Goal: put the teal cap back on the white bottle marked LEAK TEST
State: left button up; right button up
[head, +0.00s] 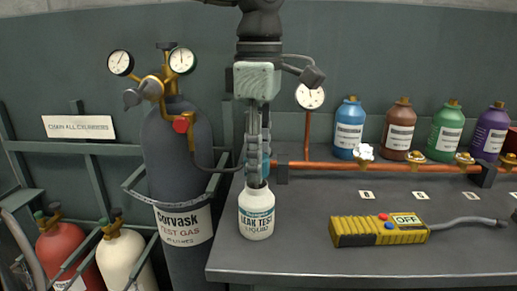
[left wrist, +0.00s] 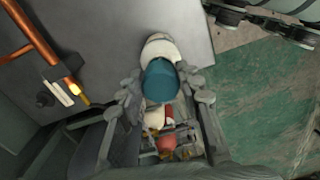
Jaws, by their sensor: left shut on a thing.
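The white bottle marked LEAK TEST LIQUID (head: 256,222) stands upright near the left end of the grey bench. My left gripper (head: 258,170) comes down from above, its fingers pointing down over the bottle's top. It is shut on the teal cap (left wrist: 160,80), which sits between the fingertips (left wrist: 163,90) in the left wrist view. In the head view the cap is mostly hidden behind the fingers. The bottle (left wrist: 160,46) shows partly behind the cap in the left wrist view. I cannot tell whether the cap touches the bottle's neck. My right gripper is not in view.
A dark gas cylinder (head: 178,145) with gauges stands close on the left. A copper pipe (head: 340,165) runs behind the bottle. A yellow detector (head: 378,231) lies to the right, and coloured bottles such as the blue one (head: 348,130) stand at the back.

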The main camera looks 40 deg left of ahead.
pick_arm(q)
jog(key=shift+f, duration=0.7)
jog(key=o, duration=1.4)
jog(key=shift+r, duration=3.5)
jog(key=shift+f, duration=3.55)
jog(key=shift+r, duration=0.15)
jog(key=shift+r, duration=6.9)
